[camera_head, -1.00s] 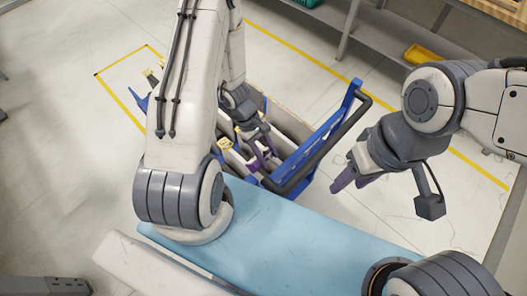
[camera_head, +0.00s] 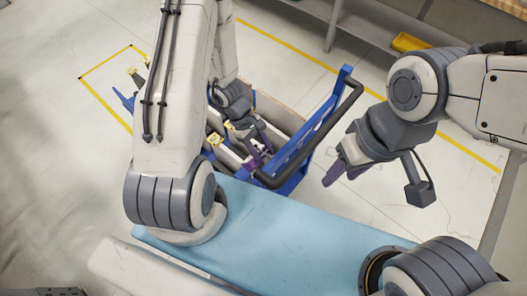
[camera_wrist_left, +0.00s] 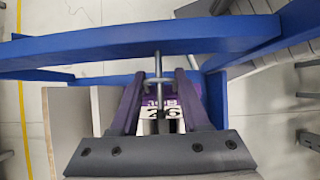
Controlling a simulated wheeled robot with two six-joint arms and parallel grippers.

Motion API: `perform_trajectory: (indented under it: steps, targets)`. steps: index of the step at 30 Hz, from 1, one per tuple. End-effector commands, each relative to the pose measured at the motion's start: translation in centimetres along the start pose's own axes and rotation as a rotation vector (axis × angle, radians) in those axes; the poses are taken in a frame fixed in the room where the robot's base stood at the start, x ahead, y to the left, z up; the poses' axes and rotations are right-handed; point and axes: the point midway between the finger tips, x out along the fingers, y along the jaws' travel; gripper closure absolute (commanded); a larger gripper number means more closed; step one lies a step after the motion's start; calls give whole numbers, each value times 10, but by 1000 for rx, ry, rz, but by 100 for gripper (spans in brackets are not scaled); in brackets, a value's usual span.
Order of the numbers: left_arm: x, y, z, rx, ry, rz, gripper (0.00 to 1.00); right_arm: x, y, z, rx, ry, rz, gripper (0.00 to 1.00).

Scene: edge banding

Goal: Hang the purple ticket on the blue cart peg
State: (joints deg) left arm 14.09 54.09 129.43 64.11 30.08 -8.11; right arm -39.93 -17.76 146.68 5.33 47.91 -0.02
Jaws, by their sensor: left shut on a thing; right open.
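My left gripper (camera_wrist_left: 158,105) is shut on the purple ticket (camera_wrist_left: 170,101), which has a white printed patch with black digits. The ticket sits upright between the fingers. A thin metal peg (camera_wrist_left: 158,66) on the cart's blue frame (camera_wrist_left: 110,48) lines up with the ticket in the left wrist view. I cannot tell whether the peg passes through the ticket. In the head view my left gripper (camera_head: 259,153) is down beside the blue cart frame (camera_head: 312,125); the ticket cannot be told from the purple fingers there. My right gripper (camera_head: 341,173) is open and empty, right of the cart.
The cart holds pale boards (camera_wrist_left: 75,118). Its dark handle (camera_head: 338,112) stands between my two grippers. A light blue padded surface (camera_head: 285,228) lies in front. A grey shelf (camera_head: 375,35) with a yellow tray (camera_head: 410,42) is at the back. Floor on the right is clear.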

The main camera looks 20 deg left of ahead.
Motion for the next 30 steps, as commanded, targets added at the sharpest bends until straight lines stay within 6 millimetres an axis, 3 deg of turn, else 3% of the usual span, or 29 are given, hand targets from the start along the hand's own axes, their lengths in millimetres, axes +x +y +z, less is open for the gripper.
perform_trajectory:
  steps: [6, 7, 9, 10, 21, 30]
  targets:
    - [0, 0, 0, 0, 0, 0, 100, 0, 0, 0, 0, 0, 0, 51]
    - [0, 0, 0, 0, 0, 0, 50, 0, 0, 0, 0, 0, 0, 51]
    - [0, 0, 0, 0, 0, 0, 24, 0, 0, 0, 0, 0, 0, 51]
    - [0, 0, 0, 0, 0, 0, 19, 0, 0, 0, 0, 0, 0, 51]
    - [-5, 1, 0, 2, 1, 2, 19, -1, 0, 0, 0, 0, 0, 51]
    - [-59, 1, 0, 1, 5, 5, 19, -8, -1, 0, 0, 0, 0, 51]
